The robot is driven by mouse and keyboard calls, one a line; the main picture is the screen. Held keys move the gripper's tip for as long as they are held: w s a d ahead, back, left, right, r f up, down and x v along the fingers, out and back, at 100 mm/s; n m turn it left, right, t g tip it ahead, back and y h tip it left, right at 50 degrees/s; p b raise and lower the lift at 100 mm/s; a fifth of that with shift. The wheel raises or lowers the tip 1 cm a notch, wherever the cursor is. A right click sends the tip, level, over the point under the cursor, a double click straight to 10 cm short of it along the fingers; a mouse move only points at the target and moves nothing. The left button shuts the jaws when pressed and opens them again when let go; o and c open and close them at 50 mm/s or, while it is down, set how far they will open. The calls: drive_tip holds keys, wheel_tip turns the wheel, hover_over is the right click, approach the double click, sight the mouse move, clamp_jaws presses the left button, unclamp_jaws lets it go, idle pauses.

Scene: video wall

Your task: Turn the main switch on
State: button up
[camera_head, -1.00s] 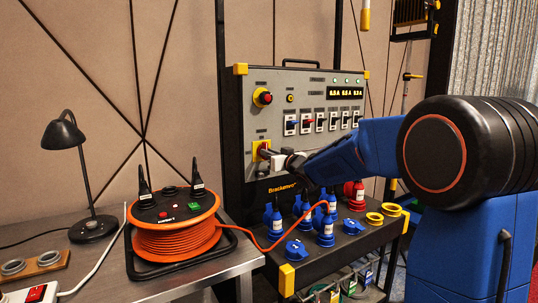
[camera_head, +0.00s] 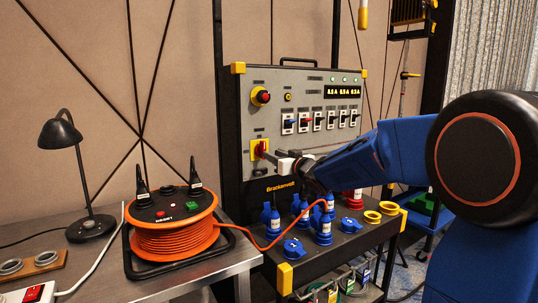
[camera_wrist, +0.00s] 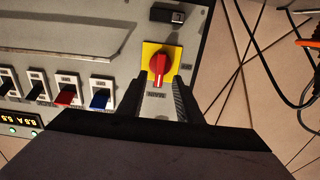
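The main switch is a red rotary knob (camera_wrist: 159,64) on a yellow plate, with a MAIN label beside it. Its handle lies roughly along the panel's vertical. In the head view the red knob (camera_head: 261,149) is at the panel's lower left. My gripper (camera_wrist: 159,82) is open, its two dark fingers apart with the label between them. The fingertips are close to the knob, one on each side of its near end; I cannot tell whether they touch it. In the head view my gripper (camera_head: 280,160) is just right of the switch.
The grey panel (camera_head: 310,90) has a red emergency button (camera_head: 260,96), several breakers and lit yellow displays (camera_head: 343,92). Below are blue plugs (camera_head: 324,230) on a black shelf. An orange cable reel (camera_head: 174,225) and a lamp (camera_head: 64,135) stand on the left table.

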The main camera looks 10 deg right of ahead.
drive_tip(key=v, duration=1.2)
drive_tip(key=s+d+f+m+g+h, duration=0.2)
drive_tip(key=s+d+f+h, duration=0.15)
drive_tip(key=s, duration=0.45)
drive_tip(key=s+d+f+m+g+h, duration=0.25)
drive_tip(key=s+f+h, duration=0.2)
drive_tip(key=s, duration=0.25)
drive_tip(key=s+a+f+g, duration=0.1)
drive_tip(key=s+f, duration=0.3)
drive_tip(key=s, duration=0.4)
drive_tip(key=s+a+f+g+y, duration=0.1)
drive_tip(key=s+f+g, duration=0.3)
drive_tip(key=s, duration=0.4)
drive_tip(key=s+a+f+n+g+y, duration=0.1)
drive_tip(key=s+a+f+g, duration=0.2)
drive_tip(key=s+f, duration=0.3)
drive_tip(key=s, duration=0.2)
drive_tip(key=shift+s+f, duration=0.15)
drive_tip(key=shift+s, duration=0.15)
